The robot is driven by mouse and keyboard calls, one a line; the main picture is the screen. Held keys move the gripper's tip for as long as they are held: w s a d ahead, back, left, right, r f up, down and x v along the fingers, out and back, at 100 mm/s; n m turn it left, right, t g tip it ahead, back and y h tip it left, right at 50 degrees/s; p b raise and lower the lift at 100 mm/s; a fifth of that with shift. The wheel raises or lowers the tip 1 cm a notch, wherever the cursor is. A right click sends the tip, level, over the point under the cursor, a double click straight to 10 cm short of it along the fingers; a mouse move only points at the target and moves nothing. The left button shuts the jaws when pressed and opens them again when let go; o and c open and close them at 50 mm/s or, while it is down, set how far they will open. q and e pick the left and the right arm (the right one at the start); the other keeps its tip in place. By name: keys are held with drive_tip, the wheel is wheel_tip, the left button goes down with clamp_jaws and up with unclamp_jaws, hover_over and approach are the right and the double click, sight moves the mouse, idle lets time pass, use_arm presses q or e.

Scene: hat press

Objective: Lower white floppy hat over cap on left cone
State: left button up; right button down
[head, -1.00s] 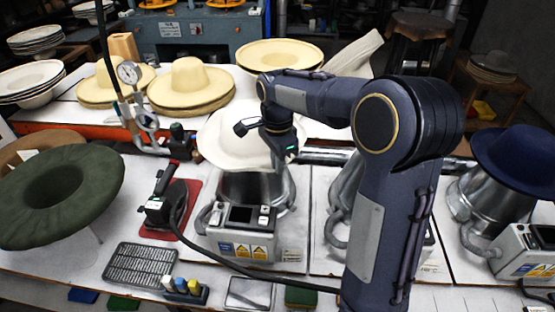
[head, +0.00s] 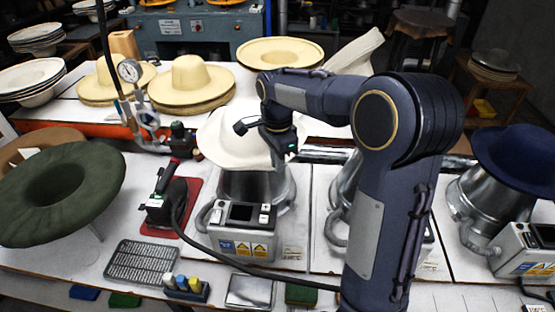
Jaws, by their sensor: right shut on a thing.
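The white floppy hat (head: 233,136) sits over the top of the left metal cone (head: 243,187), its brim drooping around the cone's upper part. Any cap beneath the hat is hidden. My right gripper (head: 277,156) is at the hat's right side, shut on its edge; the fingertips are small and partly hidden by the hat and wrist. I cannot tell whether the hat rests fully on the cone. My left gripper is out of view.
A control box (head: 242,232) stands in front of the left cone. An iron (head: 166,200) on a red pad and a green hat (head: 62,190) are to the left. A blue hat (head: 515,157) sits on the right cone. My right arm covers much of the middle cone.

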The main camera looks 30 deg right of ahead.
drive_tip(key=shift+f, duration=0.45)
idle(0.3)
drive_tip(key=c, duration=1.4)
unclamp_jaws()
drive_tip(key=shift+c, duration=0.2)
drive_tip(key=shift+r+p, duration=3.25)
drive_tip(key=shift+r, duration=0.55)
